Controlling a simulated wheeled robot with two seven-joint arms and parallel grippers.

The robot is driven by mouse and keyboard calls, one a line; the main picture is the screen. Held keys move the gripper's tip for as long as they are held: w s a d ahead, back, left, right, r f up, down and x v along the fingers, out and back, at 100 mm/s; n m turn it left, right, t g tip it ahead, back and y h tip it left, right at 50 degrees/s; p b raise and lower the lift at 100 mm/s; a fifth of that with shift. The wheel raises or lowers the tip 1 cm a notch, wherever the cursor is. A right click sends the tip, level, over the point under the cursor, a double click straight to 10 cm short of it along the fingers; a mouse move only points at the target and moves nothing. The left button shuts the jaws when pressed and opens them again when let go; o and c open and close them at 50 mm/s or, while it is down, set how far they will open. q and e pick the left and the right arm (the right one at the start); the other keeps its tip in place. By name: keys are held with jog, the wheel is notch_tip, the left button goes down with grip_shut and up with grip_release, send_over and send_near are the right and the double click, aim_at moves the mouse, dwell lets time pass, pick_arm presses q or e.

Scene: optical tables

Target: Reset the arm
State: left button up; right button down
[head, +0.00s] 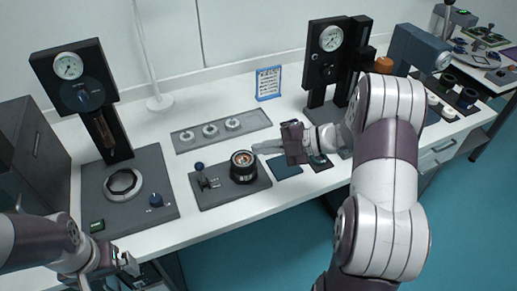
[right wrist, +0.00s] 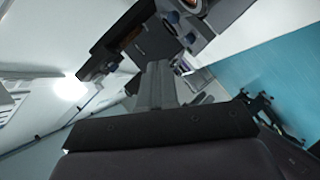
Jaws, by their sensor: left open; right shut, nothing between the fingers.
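My right arm reaches in from the right of the head view over the white table (head: 245,95). The right gripper's fingers also show in the right wrist view (right wrist: 155,80), together and empty. My left gripper (head: 130,272) is at the lower left, in front of the table's front edge. It is open, and I see nothing in it.
A gauge stand (head: 67,66) rises at the left. A grey tray with round parts (head: 222,129) lies behind the holder's dark base plate (head: 208,191). A blue-framed card (head: 268,82) and a second gauge stand (head: 330,38) stand at the back. Teal floor (head: 470,220) is clear at right.

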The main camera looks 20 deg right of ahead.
jog(key=w+d+f+m+t+h, duration=0.3)
jog(key=w+d+f+m+h, duration=0.1)
jog(key=d+m+h, duration=0.25)
jog(key=s+d+f+m+g+h, duration=0.3)
jog(key=s+d+m+h, duration=0.3)
jog(key=m, duration=0.6)
jog(key=s+a+r+m+g, duration=0.2)
jog(key=s+a+m+g, duration=0.3)
jog(key=s+a, duration=0.9)
jog(key=shift+s+a+r+m+g+p, duration=0.2)
jog(key=shift+a+r+m+g+p, duration=0.25)
jog(key=shift+a, duration=0.65)
